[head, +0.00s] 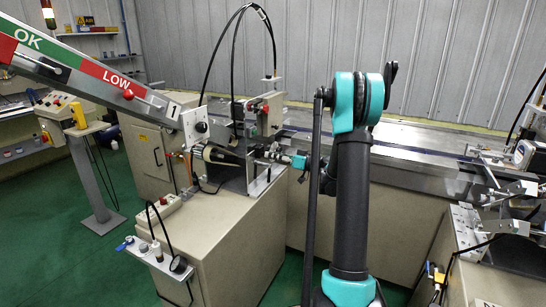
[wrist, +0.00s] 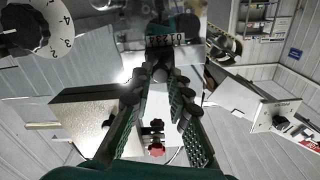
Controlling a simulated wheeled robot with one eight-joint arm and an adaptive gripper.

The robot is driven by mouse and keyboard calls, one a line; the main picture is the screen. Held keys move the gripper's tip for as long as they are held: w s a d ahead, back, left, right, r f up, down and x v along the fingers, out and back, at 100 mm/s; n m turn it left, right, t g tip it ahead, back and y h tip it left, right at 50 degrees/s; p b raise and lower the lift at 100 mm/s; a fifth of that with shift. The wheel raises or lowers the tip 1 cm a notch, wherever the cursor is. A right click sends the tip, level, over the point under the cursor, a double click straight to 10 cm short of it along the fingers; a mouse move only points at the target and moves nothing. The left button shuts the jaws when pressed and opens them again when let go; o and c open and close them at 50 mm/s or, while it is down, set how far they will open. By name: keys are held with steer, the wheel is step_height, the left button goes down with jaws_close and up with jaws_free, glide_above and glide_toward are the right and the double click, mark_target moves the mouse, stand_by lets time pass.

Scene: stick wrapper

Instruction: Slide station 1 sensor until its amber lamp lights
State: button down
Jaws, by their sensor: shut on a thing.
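Station 1 (head: 236,215) is the beige cabinet with the small plate marked 1 (head: 174,110) above it. My gripper (head: 278,154) reaches in from the right among the metal fittings on top of it. In the wrist view, my gripper (wrist: 162,75) has its two green-padded fingers converging, with the tips shut on a small dark part below a number counter (wrist: 166,40). The fingertips mostly hide this part, and I cannot tell for certain that it is the sensor. I cannot make out a lit amber lamp on the sensor in either view.
A red knob (wrist: 155,150) shows between the fingers in the wrist view, and a numbered dial (wrist: 25,28) is at upper left. A sloped OK/LOW board (head: 85,72) overhangs station 1 from the left. A metal conveyor bed (head: 420,140) runs behind my arm.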

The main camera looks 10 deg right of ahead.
steer(key=shift+s+a, duration=0.3)
steer(key=shift+s, duration=0.1)
steer(key=c, duration=1.4)
jaws_free()
steer(key=v, duration=1.2)
